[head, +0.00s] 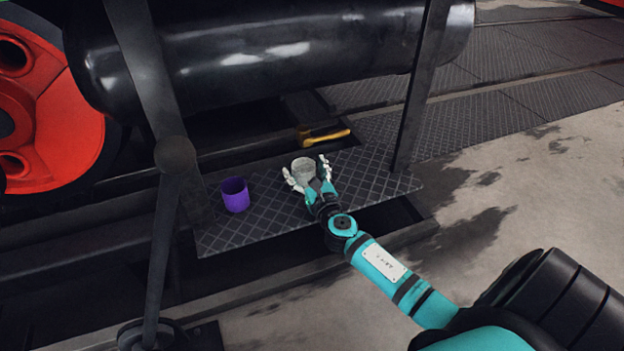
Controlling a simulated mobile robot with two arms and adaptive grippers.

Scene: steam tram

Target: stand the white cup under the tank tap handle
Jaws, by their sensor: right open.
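The white cup (303,170), greyish in this light, stands upright on the dark checkered step plate (265,222). My right gripper (306,177) reaches in from the lower right and is open, with one finger on each side of the cup. I cannot tell whether the fingers touch it. The black cylindrical tank (260,55) runs across the top. My left gripper is not in view.
A purple cup (235,195) stands on the plate left of the white cup. Dark struts (419,85) rise at the plate's right and left ends (165,245). A red wheel (50,125) is at the far left. The plate's front left is bare.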

